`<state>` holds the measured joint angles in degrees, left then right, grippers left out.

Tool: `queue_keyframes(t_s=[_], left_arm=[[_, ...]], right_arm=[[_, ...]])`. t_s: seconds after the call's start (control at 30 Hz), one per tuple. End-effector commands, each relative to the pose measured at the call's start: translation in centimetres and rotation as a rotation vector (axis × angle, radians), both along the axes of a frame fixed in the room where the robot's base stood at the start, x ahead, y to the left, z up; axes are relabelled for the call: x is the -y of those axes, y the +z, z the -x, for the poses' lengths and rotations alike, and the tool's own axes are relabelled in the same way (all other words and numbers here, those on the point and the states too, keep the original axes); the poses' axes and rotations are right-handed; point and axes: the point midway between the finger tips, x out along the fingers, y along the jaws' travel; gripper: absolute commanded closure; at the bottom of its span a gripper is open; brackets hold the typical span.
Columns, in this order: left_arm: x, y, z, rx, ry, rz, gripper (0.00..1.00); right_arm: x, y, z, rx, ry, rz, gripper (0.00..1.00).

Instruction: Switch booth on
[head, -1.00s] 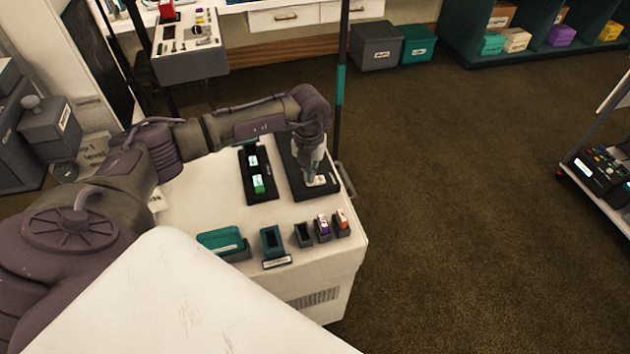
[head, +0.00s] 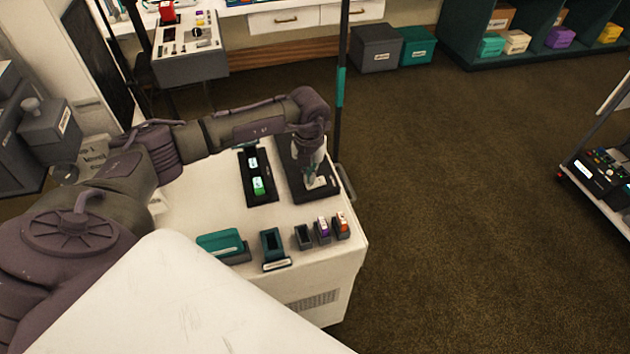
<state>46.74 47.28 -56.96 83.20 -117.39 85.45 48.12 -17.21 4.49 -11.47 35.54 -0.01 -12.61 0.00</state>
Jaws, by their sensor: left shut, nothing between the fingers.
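My left gripper (head: 311,181) is shut and empty. It points down at a black panel (head: 318,195) on the right side of the white cabinet top (head: 205,215). Its tips are at or just above a small pale switch or plate (head: 321,183) on that panel; I cannot tell whether they touch. Left of it lies a second black panel (head: 262,197) with a white-lit rocker (head: 252,163) and a green-lit one (head: 258,186). The arm and gripper hide the far part of the right panel. My right gripper is not in view.
Along the cabinet's near edge stand a teal block (head: 220,242), a teal holder (head: 272,248), a dark empty holder (head: 303,237) and two small holders with purple (head: 322,231) and orange (head: 342,226) pieces. A dark pole (head: 341,110) rises behind.

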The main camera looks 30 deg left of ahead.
Motion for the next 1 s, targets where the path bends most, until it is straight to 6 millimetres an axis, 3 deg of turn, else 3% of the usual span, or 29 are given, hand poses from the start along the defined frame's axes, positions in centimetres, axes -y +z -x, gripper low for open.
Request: queue_keyframes(t_s=[0.63,1.0], left_arm=[[0.0,5.6,0.0,0.001,0.001,0.0,1.0],[0.0,6.0,0.0,0.0,0.001,0.0,1.0]], right_arm=[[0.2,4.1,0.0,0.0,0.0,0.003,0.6],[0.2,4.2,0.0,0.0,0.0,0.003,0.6]])
